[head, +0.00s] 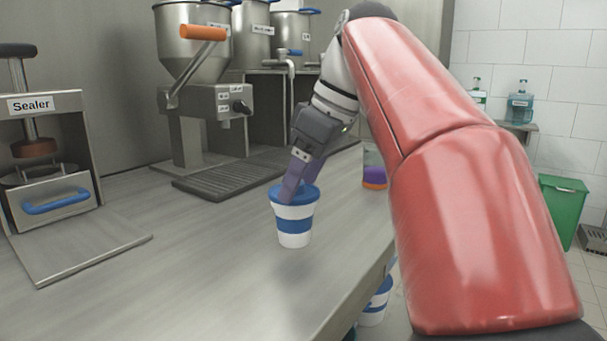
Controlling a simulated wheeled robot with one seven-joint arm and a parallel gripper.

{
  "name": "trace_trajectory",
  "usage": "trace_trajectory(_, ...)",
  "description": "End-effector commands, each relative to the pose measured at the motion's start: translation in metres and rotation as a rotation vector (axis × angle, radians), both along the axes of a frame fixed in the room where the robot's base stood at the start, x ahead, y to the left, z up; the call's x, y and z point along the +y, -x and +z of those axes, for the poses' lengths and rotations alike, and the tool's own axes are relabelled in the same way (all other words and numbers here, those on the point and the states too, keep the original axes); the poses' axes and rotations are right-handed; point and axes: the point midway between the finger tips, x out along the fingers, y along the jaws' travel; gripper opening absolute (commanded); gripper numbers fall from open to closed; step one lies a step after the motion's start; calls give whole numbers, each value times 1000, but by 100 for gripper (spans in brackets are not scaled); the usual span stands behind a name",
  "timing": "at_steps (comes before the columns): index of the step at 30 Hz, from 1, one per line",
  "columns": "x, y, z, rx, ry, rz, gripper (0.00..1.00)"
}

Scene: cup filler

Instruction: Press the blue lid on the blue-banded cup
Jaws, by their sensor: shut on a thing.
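The blue-banded cup (294,227) stands upright on the steel counter, white with a blue band around its middle. The blue lid (308,196) is at the cup's top, looking level and touching the rim; I cannot tell whether it is fully seated. My gripper (293,190) reaches down from above, its purple fingers shut on the lid. The nearer finger hides part of the lid's left side.
A sealer (45,150) with a blue handle stands at the left. A filling machine (205,90) and a grated drip tray (225,178) are behind the cup. A purple-and-orange container (374,178) stands at the right. Another blue-and-white cup (374,305) is below the counter's edge.

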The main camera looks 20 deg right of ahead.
Motion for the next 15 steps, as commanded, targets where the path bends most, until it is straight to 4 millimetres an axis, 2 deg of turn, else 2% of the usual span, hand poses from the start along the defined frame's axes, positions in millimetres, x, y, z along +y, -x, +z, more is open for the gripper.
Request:
trace_trajectory(13,0,0,-3,0,0,0,46)
trace_trajectory(14,0,0,-3,0,0,0,70)
trace_trajectory(15,0,0,-3,0,0,0,76)
